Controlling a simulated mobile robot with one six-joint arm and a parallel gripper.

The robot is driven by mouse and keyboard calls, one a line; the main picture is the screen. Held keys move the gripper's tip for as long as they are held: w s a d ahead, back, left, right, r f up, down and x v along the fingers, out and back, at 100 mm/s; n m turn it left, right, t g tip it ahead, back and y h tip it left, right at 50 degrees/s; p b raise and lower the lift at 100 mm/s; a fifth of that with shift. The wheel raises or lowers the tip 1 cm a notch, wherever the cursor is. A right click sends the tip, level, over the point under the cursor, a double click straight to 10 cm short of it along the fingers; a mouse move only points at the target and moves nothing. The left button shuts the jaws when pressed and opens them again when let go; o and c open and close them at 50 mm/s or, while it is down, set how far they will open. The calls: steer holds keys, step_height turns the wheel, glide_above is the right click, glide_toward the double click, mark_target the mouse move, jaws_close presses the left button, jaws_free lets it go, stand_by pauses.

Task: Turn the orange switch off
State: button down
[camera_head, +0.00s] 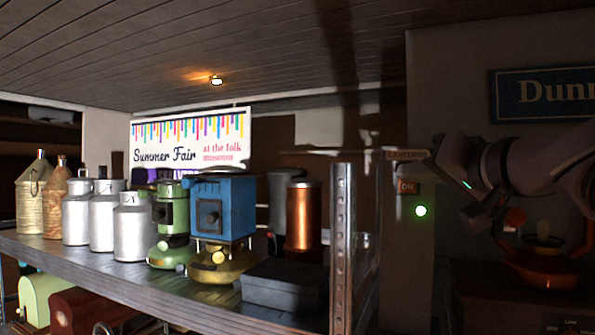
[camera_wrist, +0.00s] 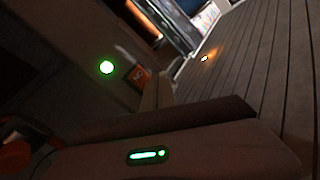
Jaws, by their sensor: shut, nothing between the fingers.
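The orange switch (camera_head: 407,187), marked ON, is on the pillar right of the shelf in the head view, under a small LANTERNS label (camera_head: 407,155). It also shows blurred and tilted in the wrist view (camera_wrist: 139,76). A round green light (camera_head: 421,211) glows just below and right of it, and shows in the wrist view too (camera_wrist: 106,67). My gripper (camera_head: 482,215) is at the dark lower end of my arm, right of the switch and apart from it. It is shut and empty, though its fingers are hard to make out in the shade.
A shelf (camera_head: 165,285) at left bears milk cans, bottles, a blue stove (camera_head: 224,207) and a copper cylinder (camera_head: 303,215). Its metal upright (camera_head: 341,245) stands left of the pillar. A dark cabinet with an orange-red pot (camera_head: 545,268) is at lower right.

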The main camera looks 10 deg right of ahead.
steer(key=shift+w, duration=0.1)
steer(key=shift+w+d, duration=0.3)
steer(key=shift+w+d+r, duration=0.1)
steer(key=shift+w+d, duration=0.05)
steer(key=shift+w, duration=0.1)
stand_by(0.8)
steer(key=shift+s, duration=0.1)
steer(key=shift+s+a+b, duration=0.5)
steer(key=shift+s+b, duration=0.1)
